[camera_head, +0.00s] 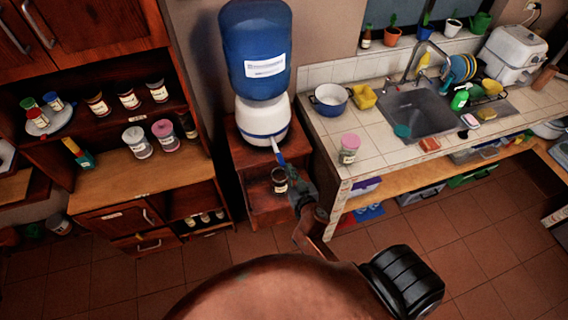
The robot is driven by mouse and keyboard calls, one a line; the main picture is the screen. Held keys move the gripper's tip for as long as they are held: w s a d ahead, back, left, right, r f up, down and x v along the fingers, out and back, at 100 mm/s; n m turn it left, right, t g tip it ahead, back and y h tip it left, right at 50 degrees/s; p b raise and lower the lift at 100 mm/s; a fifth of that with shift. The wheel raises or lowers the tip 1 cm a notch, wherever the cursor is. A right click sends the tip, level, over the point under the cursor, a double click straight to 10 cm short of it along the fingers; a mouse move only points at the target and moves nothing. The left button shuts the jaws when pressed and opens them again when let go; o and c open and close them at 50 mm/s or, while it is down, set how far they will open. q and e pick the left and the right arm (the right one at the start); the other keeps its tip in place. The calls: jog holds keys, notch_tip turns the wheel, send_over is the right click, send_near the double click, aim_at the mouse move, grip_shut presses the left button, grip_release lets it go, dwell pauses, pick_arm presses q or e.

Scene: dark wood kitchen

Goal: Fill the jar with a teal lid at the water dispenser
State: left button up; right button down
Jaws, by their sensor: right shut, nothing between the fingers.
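The water dispenser, a blue bottle (255,50) on a white base (262,120), stands on a wooden stand. A small dark jar with a pale label (279,182) stands on the stand's lower level below the tap (275,145); I see no lid on it. A round teal piece, perhaps the lid (402,131), lies by the sink's left edge. My right gripper (285,165) is shut and empty, its tip close to the tap, above and to the right of the jar; I cannot tell whether it touches the tap. My left gripper is not in view.
A pink-lidded jar (349,148) stands near the tiled counter's left corner (375,160), right of the dispenser. A pot (329,101) and sink (420,115) are farther back. Wooden shelves with several jars (128,99) stand left. The tiled floor (470,240) is open at right.

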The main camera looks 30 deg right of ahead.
aim_at(281, 159)
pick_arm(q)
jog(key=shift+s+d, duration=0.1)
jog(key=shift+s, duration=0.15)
pick_arm(e)
jog(key=w+d+f, duration=0.1)
jog(key=w+f, duration=0.5)
jog(key=w, duration=0.1)
jog(key=shift+w+d, duration=0.15)
jog(key=shift+d, duration=0.25)
